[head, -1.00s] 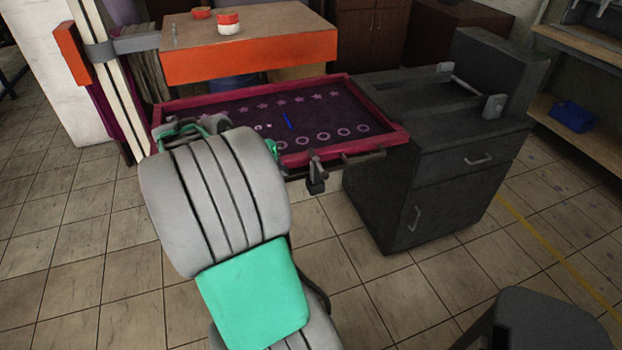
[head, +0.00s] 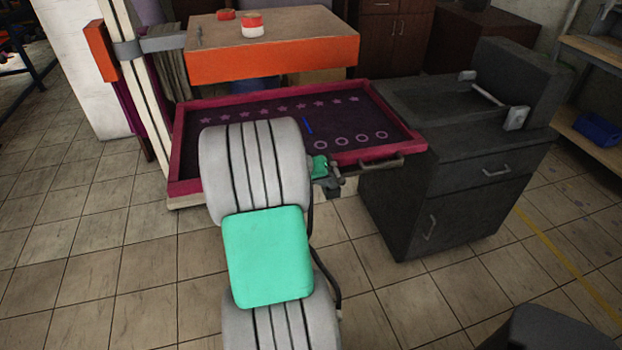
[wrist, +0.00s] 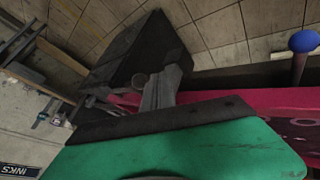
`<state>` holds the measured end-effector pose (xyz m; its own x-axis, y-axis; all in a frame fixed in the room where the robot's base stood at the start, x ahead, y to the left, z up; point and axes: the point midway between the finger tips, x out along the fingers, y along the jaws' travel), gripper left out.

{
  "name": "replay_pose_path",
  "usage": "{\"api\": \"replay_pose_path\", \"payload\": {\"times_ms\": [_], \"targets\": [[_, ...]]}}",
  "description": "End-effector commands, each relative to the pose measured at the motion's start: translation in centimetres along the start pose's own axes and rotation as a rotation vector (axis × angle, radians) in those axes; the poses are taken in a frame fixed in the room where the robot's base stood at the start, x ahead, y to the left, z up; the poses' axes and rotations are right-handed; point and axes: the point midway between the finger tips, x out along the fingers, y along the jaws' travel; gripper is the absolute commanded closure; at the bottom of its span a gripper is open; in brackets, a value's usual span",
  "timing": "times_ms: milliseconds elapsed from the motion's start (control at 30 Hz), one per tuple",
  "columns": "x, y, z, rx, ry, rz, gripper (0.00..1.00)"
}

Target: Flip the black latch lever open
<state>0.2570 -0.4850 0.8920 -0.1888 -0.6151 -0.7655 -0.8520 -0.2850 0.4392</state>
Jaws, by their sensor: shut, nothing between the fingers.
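The latch (head: 333,184) is a small dark grey fitting at the front edge of the magenta-framed screen (head: 187,155). My gripper shows as a green piece (head: 319,166) right beside the latch, mostly hidden behind my grey arm. In the wrist view, the green gripper body with a dark strip (wrist: 150,120) fills the bottom. A grey latch part (wrist: 160,88) stands just beyond it. The gripper is shut and holds nothing. I cannot tell whether it touches the lever, or the lever's exact angle.
A dark grey cabinet (head: 440,205) stands close on the right. An orange-edged table (head: 270,64) with a red-and-white tub (head: 252,25) is behind the screen. A blue stick (head: 308,125) rises over the screen; its round knob shows in the wrist view (wrist: 303,41). Tiled floor is open at left.

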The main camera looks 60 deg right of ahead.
Motion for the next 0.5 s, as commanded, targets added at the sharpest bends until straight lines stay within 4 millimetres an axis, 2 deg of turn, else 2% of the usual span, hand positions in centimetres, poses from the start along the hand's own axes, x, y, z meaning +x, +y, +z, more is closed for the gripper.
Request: {"api": "replay_pose_path", "payload": {"times_ms": [133,500], "targets": [[0.32,0.97,-0.07,-0.001,-0.001,-0.001,1.00],[0.38,1.05,-0.06,-0.003,0.001,-0.002,1.00]]}}
